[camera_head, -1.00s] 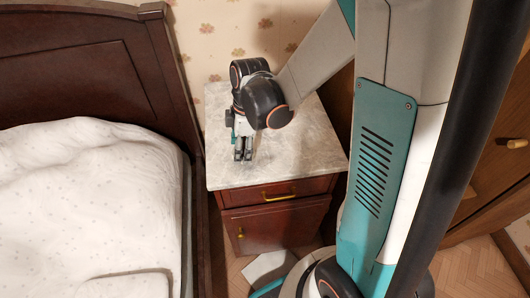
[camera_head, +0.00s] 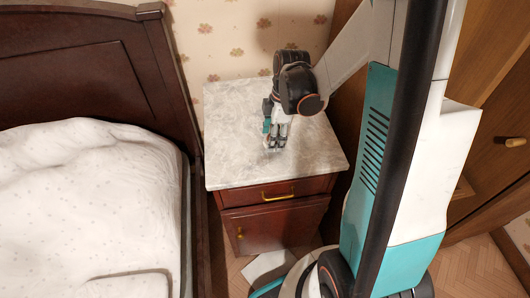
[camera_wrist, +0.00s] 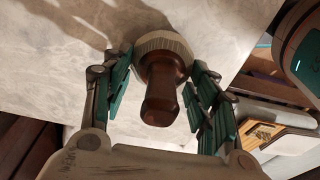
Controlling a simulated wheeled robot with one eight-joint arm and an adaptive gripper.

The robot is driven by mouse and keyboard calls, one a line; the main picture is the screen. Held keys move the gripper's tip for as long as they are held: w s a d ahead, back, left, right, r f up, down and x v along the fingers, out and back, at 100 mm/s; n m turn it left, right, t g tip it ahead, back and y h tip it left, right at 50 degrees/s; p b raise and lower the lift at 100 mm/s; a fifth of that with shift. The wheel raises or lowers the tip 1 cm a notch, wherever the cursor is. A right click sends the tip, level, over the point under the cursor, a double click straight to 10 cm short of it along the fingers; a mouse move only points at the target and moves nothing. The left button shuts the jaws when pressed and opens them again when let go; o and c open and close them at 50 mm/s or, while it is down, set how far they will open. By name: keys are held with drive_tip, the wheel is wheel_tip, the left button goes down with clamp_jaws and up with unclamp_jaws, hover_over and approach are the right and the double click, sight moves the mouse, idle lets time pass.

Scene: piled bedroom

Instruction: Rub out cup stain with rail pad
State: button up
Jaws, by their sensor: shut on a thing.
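The rail pad (camera_wrist: 162,80) shows in the wrist view as a dark brown turned wooden handle with a pale ribbed rim at its far end. My gripper (camera_wrist: 160,66) is shut on it, with one teal and grey finger on each side. The rim is against or just above the pale marble top of the nightstand (camera_wrist: 60,75); I cannot tell which. In the head view my gripper (camera_head: 277,143) points down over the middle of the marble top (camera_head: 228,125), and its fingers mostly hide the pad. I cannot make out the cup stain in either view.
A bed with white bedding (camera_head: 90,210) and a dark wooden headboard (camera_head: 75,65) stands left of the nightstand. A wooden cabinet (camera_head: 490,120) stands at the right. The wall is behind. The marble top around my gripper is bare. A pale flat thing (camera_head: 268,265) lies on the floor.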

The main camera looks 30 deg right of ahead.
drive_tip(key=shift+f, duration=0.5)
drive_tip(key=shift+f, duration=0.2)
drive_tip(key=shift+a, duration=0.15)
drive_tip(key=shift+w+a, duration=0.25)
drive_tip(key=shift+a, duration=0.55)
drive_tip(key=shift+w+a, duration=0.3)
drive_tip(key=shift+a, duration=0.45)
drive_tip(key=shift+w+a, duration=0.25)
drive_tip(key=shift+a, duration=0.55)
drive_tip(key=shift+a, duration=0.1)
